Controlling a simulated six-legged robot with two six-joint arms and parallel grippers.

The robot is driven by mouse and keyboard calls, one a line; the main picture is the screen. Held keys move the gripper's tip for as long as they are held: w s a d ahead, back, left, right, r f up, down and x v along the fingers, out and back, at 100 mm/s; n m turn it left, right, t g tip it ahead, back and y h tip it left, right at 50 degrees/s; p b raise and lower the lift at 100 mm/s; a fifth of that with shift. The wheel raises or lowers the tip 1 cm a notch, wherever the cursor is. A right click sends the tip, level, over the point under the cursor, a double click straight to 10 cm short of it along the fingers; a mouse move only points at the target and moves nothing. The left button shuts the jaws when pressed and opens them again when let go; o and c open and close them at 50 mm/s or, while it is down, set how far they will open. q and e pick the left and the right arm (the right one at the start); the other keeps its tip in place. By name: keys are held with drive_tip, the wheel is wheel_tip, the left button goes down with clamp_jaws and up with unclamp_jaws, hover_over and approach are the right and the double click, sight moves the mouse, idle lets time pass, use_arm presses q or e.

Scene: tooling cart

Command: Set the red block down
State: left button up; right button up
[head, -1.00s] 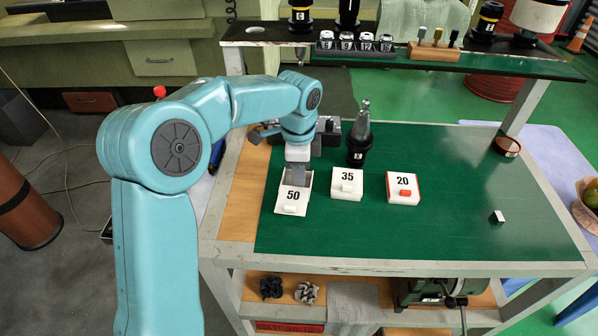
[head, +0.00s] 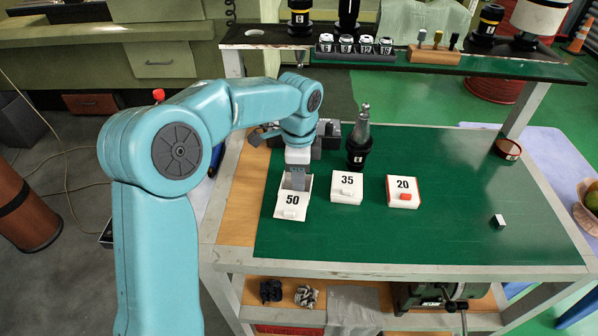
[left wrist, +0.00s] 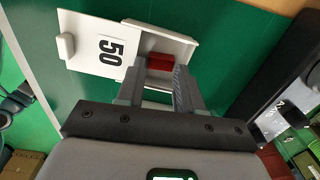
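The red block (left wrist: 160,62) shows in the left wrist view, inside the open white box marked 50 (left wrist: 188,24). The same box (head: 292,200) stands at the left of the green cart top in the head view, where my gripper hides the block. My left gripper (left wrist: 160,66) points down into this box. Its two fingers stand apart, one on each side of the block, with the fingertips close to it. Whether the fingers touch the block is hard to see. The box's labelled lid (left wrist: 95,45) lies folded out. My right gripper is not in view.
White boxes marked 35 (head: 346,188) and 20 (head: 402,192) stand to the right; the latter has a red handle. A black tool holder (head: 358,150) stands behind. The green top between is clear.

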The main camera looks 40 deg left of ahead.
use_arm(q)
drive_tip(key=r, duration=0.3)
drive_tip(key=shift+w+a+r+p, duration=0.2)
drive_tip(key=shift+w+a+p, duration=0.1)
drive_tip(key=shift+w+a, duration=0.1)
wheel_tip(320, 180, up, 7)
drive_tip(key=p, duration=0.1)
drive_tip(key=shift+s+d+r, duration=0.2)
drive_tip(key=shift+s+d, duration=0.2)
drive_tip(key=shift+s, duration=0.05)
